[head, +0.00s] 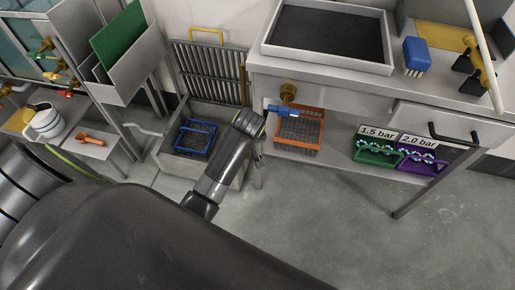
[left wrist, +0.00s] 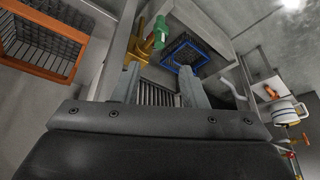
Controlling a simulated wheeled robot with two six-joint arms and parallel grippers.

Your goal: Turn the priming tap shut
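A brass tap body (head: 288,92) with a blue lever (head: 284,109) sits under the front of the sink bench in the head view. In the left wrist view a brass fitting (left wrist: 140,50) with a green part (left wrist: 160,32) shows just beyond the fingertips; I cannot tell whether it is the same tap. My left gripper (left wrist: 162,82) is open, its two fingers apart with nothing between them. In the head view its dark wrist stands just left of the blue lever, and the fingers are hidden. My right gripper is not in view.
An orange basket (head: 299,130) is below the tap, and a blue basket (head: 196,137) lies left of my wrist. Green (head: 377,150) and purple (head: 424,158) crates stand right on the low shelf. A mug (head: 44,124) is far left. The floor in front is clear.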

